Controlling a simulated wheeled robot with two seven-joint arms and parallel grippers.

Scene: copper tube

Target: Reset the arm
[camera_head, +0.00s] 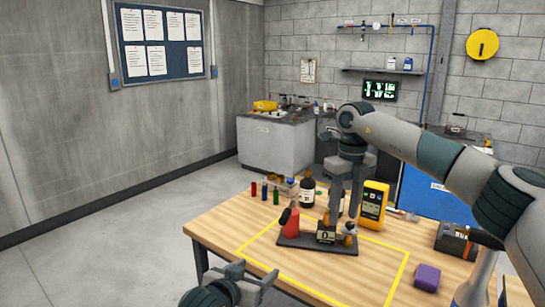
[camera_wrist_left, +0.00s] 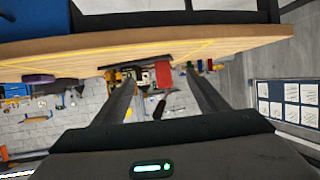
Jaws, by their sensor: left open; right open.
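My left gripper (camera_head: 258,274) is low in front of the table's near edge in the head view, open and empty. In the left wrist view its two fingers (camera_wrist_left: 163,100) stand wide apart with nothing between them. My right gripper (camera_head: 344,210) points down over the dark tray (camera_head: 290,241), close to the small fixture (camera_head: 326,234) on it. Its fingers are open; whether they touch anything there cannot be told. A red bottle-like thing (camera_head: 289,219) stands at the tray's left end. No copper tube can be made out.
The wooden table (camera_head: 225,222) has a yellow outlined area. A yellow meter (camera_head: 373,205), a dark bottle (camera_head: 307,192) and small coloured vials (camera_head: 265,192) stand behind the tray. A purple block (camera_head: 427,278) and a dark box (camera_head: 456,240) lie at the right. The table's front middle is clear.

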